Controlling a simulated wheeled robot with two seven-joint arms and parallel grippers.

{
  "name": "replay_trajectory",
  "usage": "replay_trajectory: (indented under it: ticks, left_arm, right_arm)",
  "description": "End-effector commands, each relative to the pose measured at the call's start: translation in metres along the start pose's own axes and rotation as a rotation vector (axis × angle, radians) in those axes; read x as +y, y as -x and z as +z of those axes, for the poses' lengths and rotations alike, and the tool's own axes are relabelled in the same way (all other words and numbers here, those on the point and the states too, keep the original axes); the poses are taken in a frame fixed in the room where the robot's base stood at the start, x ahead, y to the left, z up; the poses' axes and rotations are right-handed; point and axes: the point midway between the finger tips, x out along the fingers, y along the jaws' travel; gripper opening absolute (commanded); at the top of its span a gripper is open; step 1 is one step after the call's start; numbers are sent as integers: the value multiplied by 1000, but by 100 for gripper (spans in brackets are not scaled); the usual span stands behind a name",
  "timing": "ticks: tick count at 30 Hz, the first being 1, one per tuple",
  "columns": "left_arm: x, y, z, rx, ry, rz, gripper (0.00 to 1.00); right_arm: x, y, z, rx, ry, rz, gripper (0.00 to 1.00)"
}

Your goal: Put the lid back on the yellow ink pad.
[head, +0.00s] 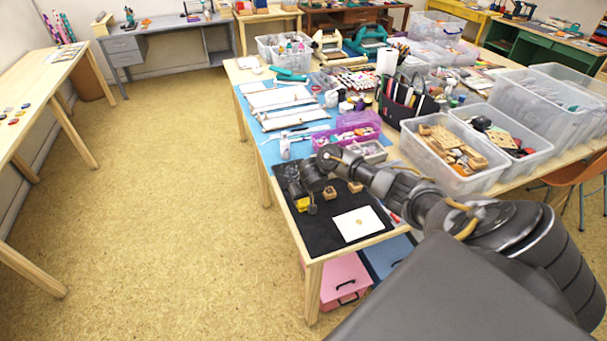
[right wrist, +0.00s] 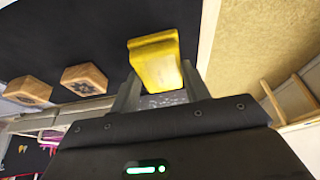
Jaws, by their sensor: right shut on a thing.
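A yellow block-like piece (right wrist: 155,62), which looks like the yellow ink pad's lid, is between the two fingers of my right gripper (right wrist: 157,95). The gripper is shut on it. In the head view the yellow piece (head: 302,204) shows at the left edge of the black mat (head: 322,234), with my right gripper (head: 306,201) over it. I cannot tell whether it touches the mat, or make out a separate ink pad base; the gripper may hide it. My left gripper is not in view.
Two wooden stamps (head: 330,193) (head: 355,187) stand on the mat beside the gripper. A white card (head: 357,223) with a small yellow-orange mark lies nearer the front. A purple tray (head: 345,132) and a clear bin of wooden blocks (head: 452,152) stand behind.

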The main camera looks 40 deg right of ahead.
Motion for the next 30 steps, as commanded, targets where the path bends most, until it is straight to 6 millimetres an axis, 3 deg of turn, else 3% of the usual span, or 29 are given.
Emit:
replay_trajectory:
  ticks: [25, 26, 30]
  left_arm:
    - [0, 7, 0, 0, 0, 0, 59]
    - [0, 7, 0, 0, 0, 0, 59]
    - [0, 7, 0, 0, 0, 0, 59]
  right_arm:
    - [0, -1, 1, 0, 0, 0, 25]
    - [0, -1, 1, 0, 0, 0, 50]
    - [0, -1, 1, 0, 0, 0, 69]
